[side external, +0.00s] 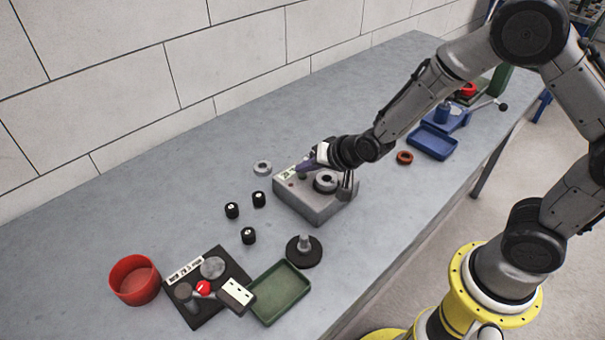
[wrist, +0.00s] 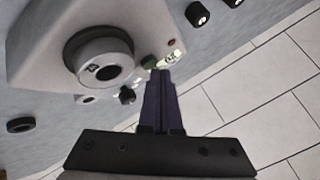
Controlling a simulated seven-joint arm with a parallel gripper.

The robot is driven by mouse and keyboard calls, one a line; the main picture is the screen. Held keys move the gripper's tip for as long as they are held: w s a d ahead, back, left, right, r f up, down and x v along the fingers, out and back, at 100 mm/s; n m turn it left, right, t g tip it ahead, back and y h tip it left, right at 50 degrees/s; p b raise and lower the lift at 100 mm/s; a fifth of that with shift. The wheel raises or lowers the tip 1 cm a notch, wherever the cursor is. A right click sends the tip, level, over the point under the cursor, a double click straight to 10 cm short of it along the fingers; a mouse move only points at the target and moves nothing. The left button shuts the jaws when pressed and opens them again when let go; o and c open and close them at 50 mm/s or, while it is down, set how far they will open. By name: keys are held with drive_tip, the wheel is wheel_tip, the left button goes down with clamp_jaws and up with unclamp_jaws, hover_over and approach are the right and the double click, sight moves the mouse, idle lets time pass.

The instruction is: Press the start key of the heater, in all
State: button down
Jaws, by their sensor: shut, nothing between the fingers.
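The heater is a grey box (side external: 310,208) in the middle of the bench, with a dark ring (side external: 326,181) on top. In the wrist view the heater (wrist: 40,45) fills the upper left, with the ring (wrist: 103,65) seated on it. A pale panel with a display (wrist: 172,55), a green key (wrist: 149,61), a black knob (wrist: 127,96) and a small red spot (wrist: 171,42) lie along its edge. My gripper (wrist: 160,76) is shut and empty, its tips right beside the green key. I cannot tell whether they touch it. In the side view my gripper (side external: 304,166) is over the panel edge.
In front are a dark stand (side external: 304,251), a green tray (side external: 280,292), a black fixture and a red bowl (side external: 134,280). A blue tray (side external: 433,142) stands at right.

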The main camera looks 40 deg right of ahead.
sight(306, 180)
drive_tip(key=shift+f, duration=0.5)
idle(0.9)
drive_tip(key=shift+r, duration=0.95)
drive_tip(key=shift+r, duration=2.5)
